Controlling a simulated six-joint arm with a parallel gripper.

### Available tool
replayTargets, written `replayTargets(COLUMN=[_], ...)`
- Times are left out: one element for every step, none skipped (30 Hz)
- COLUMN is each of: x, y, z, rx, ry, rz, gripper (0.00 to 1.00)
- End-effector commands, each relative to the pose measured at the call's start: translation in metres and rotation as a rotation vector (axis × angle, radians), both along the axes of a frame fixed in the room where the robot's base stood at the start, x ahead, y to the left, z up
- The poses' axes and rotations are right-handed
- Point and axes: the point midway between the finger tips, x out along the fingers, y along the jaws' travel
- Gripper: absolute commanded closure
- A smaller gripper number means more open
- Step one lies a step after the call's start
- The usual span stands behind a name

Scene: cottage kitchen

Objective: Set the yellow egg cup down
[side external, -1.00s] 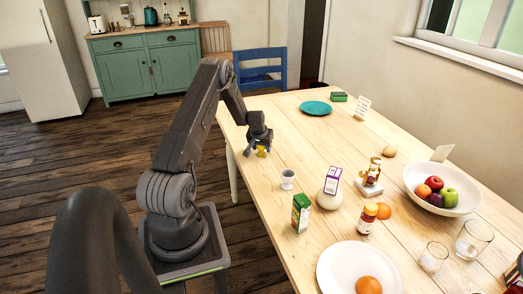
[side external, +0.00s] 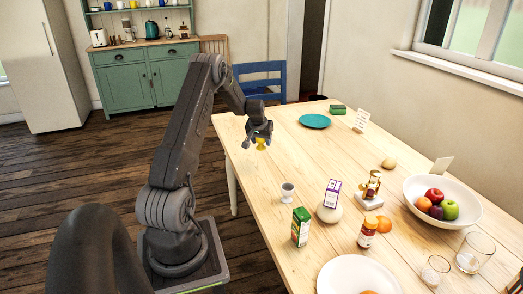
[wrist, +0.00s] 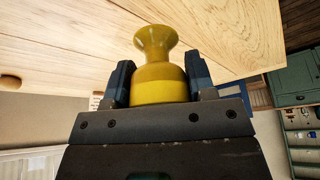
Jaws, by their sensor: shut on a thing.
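My gripper (side external: 258,137) is over the far left part of the wooden table (side external: 290,155), near its left edge. It is shut on the yellow egg cup (side external: 261,144). In the wrist view the egg cup (wrist: 160,80) sits between the two dark fingers (wrist: 160,85), its wide part between them and its flared end pointing away from my gripper. The cup appears raised above the table; the height of the gap is hard to tell.
A teal plate (side external: 315,121) lies at the back. A blue chair (side external: 262,78) stands behind the table. The wood around the gripper is mostly clear.

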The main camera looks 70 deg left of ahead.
Motion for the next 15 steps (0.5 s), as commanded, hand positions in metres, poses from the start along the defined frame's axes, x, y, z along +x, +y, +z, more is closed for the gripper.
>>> replayTargets(x=[0.0000,0.0000,0.0000,0.0000,0.0000,0.0001,0.0000,0.0000,0.0000,0.0001,0.0001,0.0001,0.0001,0.0001,0.0001], y=[0.0002,0.0002,0.0001,0.0001,0.0001,0.0001,0.0000,0.0000,0.0000,0.0001,0.0001,0.0001,0.0001,0.0001,0.0001], z=[0.0042,0.0056,0.0069,0.0074,0.0077,0.0078,0.0078,0.0077,0.0077,0.0076,0.0076,0.0076,0.0075,0.0075,0.0074], rx=[0.002,0.001,0.001,0.001,0.001,0.001,0.000,0.000,0.001,0.001,0.001,0.001,0.001,0.001,0.001], ry=[-0.001,-0.001,-0.001,-0.001,-0.001,-0.001,0.000,0.000,-0.001,-0.001,-0.001,-0.001,-0.001,-0.001,-0.001], rz=[0.000,0.000,0.000,0.000,0.000,0.000,0.001,0.001,0.001,0.001,0.001,0.001,0.001,0.001,0.001], gripper=[0.74,0.74,0.74,0.74,0.74,0.74,0.74,0.74,0.74,0.74,0.74,0.74,0.74,0.74,0.74])
